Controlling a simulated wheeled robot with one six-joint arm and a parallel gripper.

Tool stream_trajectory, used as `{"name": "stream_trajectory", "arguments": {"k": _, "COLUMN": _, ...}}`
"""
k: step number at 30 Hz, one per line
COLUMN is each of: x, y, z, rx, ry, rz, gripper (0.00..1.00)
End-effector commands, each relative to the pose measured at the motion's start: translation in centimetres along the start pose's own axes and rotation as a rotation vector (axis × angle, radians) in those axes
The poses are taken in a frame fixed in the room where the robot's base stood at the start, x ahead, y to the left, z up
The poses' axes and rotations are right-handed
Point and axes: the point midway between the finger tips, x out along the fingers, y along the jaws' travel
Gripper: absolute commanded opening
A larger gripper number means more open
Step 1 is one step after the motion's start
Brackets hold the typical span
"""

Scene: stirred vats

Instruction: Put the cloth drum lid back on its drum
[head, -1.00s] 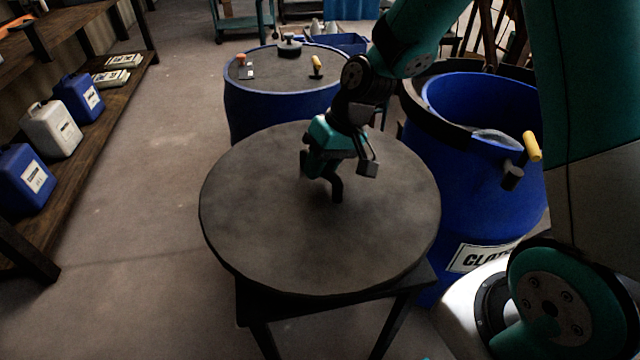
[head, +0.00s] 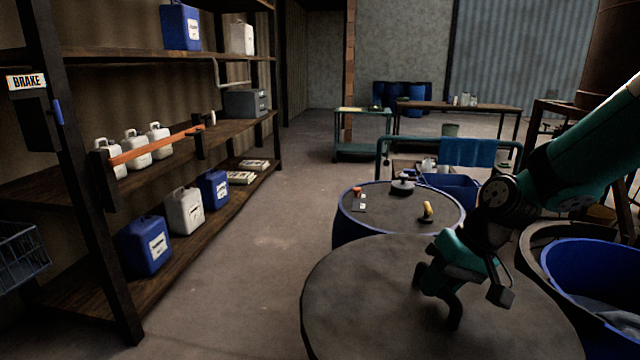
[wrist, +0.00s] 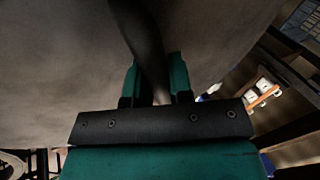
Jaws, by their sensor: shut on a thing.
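The lid (head: 360,295) is a large dark grey disc at the bottom of the head view, cut off by the lower edge. It also fills much of the wrist view (wrist: 60,80). My gripper (head: 440,285) is at the lid's middle, shut on its dark handle (head: 453,312). In the wrist view, the green fingers of my gripper (wrist: 154,78) close around the handle (wrist: 146,40). The open blue cloth drum (head: 610,270) stands right of the lid, partly out of frame, with something pale inside. What is under the lid is out of view.
Another blue drum (head: 370,235) with a closed grey top carrying small items stands just behind the lid. Shelving (head: 130,210) with several jugs lines the left. Bare floor (head: 260,240) lies between. Benches (head: 455,106) and a blue crate (head: 450,190) are farther back.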

Motion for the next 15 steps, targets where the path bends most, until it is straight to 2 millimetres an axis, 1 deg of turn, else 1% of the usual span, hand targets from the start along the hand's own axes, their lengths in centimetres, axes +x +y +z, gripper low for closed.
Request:
{"name": "stream_trajectory", "arguments": {"k": 3, "x": 1.9, "y": 3.4, "z": 0.4, "rx": 0.039, "ry": 0.006, "rz": -0.007, "gripper": 0.00}}
{"name": "stream_trajectory", "arguments": {"k": 5, "x": 3.1, "y": 5.1, "z": 0.9, "rx": 0.051, "ry": 0.014, "rz": -0.006, "gripper": 0.00}}
{"name": "stream_trajectory", "arguments": {"k": 6, "x": 3.9, "y": 6.2, "z": 1.4, "rx": 0.059, "ry": 0.018, "rz": -0.004, "gripper": 0.00}}
{"name": "stream_trajectory", "arguments": {"k": 9, "x": 5.6, "y": 8.6, "z": 2.7, "rx": 0.075, "ry": 0.027, "rz": 0.004, "gripper": 0.00}}
{"name": "stream_trajectory", "arguments": {"k": 12, "x": 7.0, "y": 10.5, "z": 4.0, "rx": 0.084, "ry": 0.035, "rz": 0.015, "gripper": 0.00}}
{"name": "stream_trajectory", "arguments": {"k": 15, "x": 7.9, "y": 11.7, "z": 5.2, "rx": 0.090, "ry": 0.039, "rz": 0.025, "gripper": 0.00}}
